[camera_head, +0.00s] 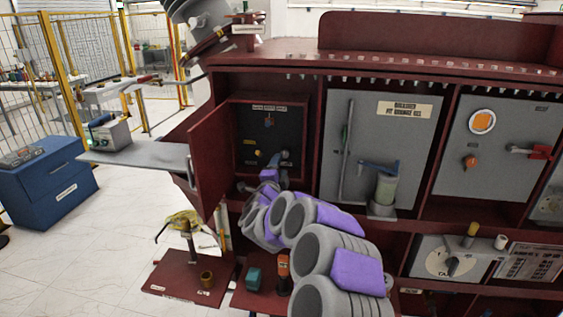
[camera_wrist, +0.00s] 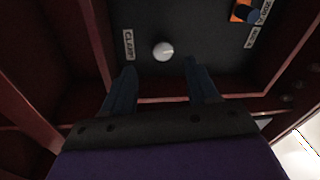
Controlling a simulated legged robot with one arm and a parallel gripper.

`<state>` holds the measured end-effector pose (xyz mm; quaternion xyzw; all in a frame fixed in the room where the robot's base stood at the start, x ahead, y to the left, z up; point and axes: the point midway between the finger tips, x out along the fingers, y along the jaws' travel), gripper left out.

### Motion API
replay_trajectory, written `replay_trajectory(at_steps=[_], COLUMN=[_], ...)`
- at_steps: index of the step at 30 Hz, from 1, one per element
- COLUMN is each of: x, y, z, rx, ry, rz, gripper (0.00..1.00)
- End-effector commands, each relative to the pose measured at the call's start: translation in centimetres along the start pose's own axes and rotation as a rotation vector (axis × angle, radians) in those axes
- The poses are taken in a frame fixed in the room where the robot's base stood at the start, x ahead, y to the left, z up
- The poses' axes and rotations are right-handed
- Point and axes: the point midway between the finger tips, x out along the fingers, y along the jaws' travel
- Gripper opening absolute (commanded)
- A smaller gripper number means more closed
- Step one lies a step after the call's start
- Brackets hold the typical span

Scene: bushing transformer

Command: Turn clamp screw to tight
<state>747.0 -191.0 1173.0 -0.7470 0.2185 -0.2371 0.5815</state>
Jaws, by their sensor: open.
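The clamp screw (camera_wrist: 163,51) shows in the wrist view as a pale round head on a dark panel (camera_wrist: 205,45), beside a label reading CLAMP (camera_wrist: 128,45). My gripper (camera_wrist: 160,66) is open, its two dark fingers apart on either side of the line to the screw. The fingers appear short of the screw, with nothing between them. In the head view my gripper (camera_head: 284,157) reaches into the compartment with the dark panel (camera_head: 285,110). I cannot make out the clamp screw clearly there, nor how tight it is.
An open red door (camera_head: 210,155) stands left of the compartment, and red walls enclose the panel. An orange and blue part (camera_wrist: 246,12) sits at the upper right in the wrist view. A grey panel with a pump-like cylinder (camera_head: 384,190) is to the right.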

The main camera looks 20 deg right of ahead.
Motion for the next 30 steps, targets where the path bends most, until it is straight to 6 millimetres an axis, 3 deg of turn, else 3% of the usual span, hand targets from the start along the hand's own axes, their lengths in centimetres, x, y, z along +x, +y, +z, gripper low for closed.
replay_trajectory(at_steps=[18, 24, 30], x=[-9.2, -10.9, -11.4], y=[0.0, 0.2, 0.2], z=[0.1, 0.2, 0.1], rx=[0.001, -0.001, -0.001], ry=[-0.003, -0.003, 0.000], rz=[0.003, 0.004, 0.002], gripper=[0.59, 0.59, 0.59])
